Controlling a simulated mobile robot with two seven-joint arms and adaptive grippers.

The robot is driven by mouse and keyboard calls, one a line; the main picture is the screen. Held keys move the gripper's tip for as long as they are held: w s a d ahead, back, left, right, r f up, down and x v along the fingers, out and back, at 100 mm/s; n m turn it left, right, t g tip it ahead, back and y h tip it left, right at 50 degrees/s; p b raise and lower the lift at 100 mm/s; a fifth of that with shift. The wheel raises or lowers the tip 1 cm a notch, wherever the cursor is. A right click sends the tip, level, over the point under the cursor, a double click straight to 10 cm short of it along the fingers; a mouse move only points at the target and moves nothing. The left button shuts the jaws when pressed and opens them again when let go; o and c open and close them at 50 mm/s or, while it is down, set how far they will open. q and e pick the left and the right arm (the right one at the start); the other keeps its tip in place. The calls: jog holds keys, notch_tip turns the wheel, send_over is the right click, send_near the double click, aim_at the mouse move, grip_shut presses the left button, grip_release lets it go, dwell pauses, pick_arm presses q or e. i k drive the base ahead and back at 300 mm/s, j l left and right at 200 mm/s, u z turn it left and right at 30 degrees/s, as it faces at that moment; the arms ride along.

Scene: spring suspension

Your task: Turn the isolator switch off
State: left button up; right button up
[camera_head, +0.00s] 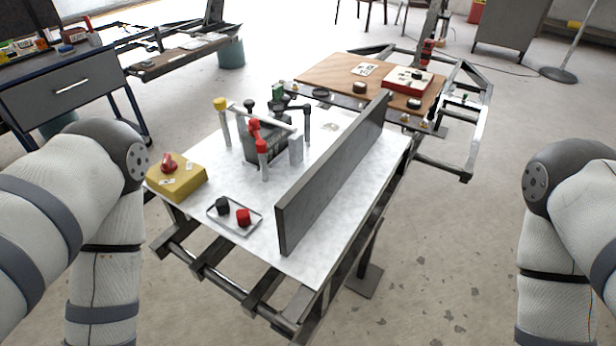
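The isolator switch is likely the yellow box (177,184) with a red knob (169,164) on top. It sits at the left corner of the white tabletop (315,178). The knob is small here, and I cannot tell its exact setting. Pale labels show on the box. My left arm comes in at the left edge, close to the yellow box, and bends down out of the frame. My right arm is at the right edge, well away from the table. Neither gripper is in view.
A small tray (236,229) holds a black and a red cap. A dark upright panel (335,172) divides the tabletop. Behind the box stand a dark block (262,146) and several posts with coloured tops. A wooden board (336,75) lies beyond. Open floor is at right.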

aim_at(168, 166)
jog(key=i+j+z, duration=0.15)
jog(key=j+z, duration=0.3)
jog(key=j, duration=0.2)
jog(key=j+z, duration=0.5)
jog(key=j, duration=0.2)
jog(key=k+j+z, duration=0.1)
jog(key=j+z, duration=0.35)
jog(key=j, duration=0.2)
jog(key=k+j+u, duration=0.15)
jog(key=u, duration=0.35)
jog(key=k+j+u, duration=0.15)
jog(key=j+u, duration=0.35)
jog(key=l, duration=0.15)
